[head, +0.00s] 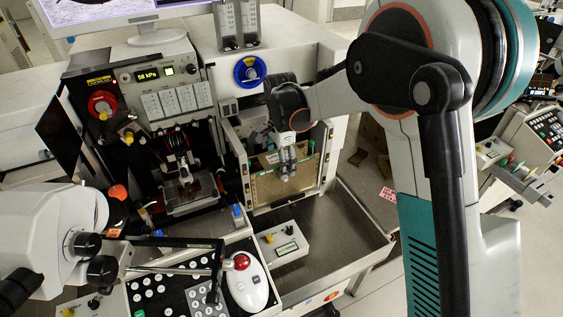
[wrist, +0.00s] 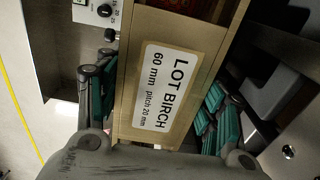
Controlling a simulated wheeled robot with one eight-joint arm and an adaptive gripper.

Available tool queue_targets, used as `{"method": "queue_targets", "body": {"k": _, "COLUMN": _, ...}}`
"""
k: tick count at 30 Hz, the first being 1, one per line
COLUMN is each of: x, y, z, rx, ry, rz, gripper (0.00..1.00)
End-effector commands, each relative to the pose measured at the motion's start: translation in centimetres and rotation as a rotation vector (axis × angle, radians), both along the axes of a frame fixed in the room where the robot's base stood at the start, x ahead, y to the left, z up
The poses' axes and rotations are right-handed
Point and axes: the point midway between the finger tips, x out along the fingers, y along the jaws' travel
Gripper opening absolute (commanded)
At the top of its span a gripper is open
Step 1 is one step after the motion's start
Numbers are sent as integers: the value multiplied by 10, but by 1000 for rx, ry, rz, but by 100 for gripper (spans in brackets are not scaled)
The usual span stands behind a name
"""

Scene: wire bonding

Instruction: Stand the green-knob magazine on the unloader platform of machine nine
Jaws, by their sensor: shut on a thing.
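A tan, gold-edged magazine (head: 266,188) is in the unloader bay at the right of the machine in the head view. My gripper (head: 287,165) reaches in from above and is shut on it. In the wrist view the magazine (wrist: 165,88) carries a white label reading "LOT BIRCH 60 mm pitch 20 mm". The teal-padded fingers of my gripper (wrist: 157,105) lie on both its sides.
The bay's metal side post (head: 240,165) stands close on the left. A grey tray (head: 335,232) lies in front, with a small control box (head: 283,243) in it. A microscope (head: 55,235) and a button panel (head: 150,293) stand at the front left.

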Motion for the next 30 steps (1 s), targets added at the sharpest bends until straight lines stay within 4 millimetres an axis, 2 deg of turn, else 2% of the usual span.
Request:
{"method": "queue_targets", "body": {"k": 22, "x": 1, "y": 2, "z": -15, "rx": 3, "ry": -4, "rz": 1, "gripper": 0}}
{"method": "queue_targets", "body": {"k": 23, "x": 1, "y": 2, "z": -15, "rx": 3, "ry": -4, "rz": 1, "gripper": 69}}
{"method": "queue_targets", "body": {"k": 25, "x": 2, "y": 2, "z": -14, "rx": 4, "ry": -5, "rz": 1, "gripper": 85}}
{"method": "queue_targets", "body": {"k": 30, "x": 2, "y": 2, "z": -13, "rx": 3, "ry": -6, "rz": 1, "gripper": 86}}
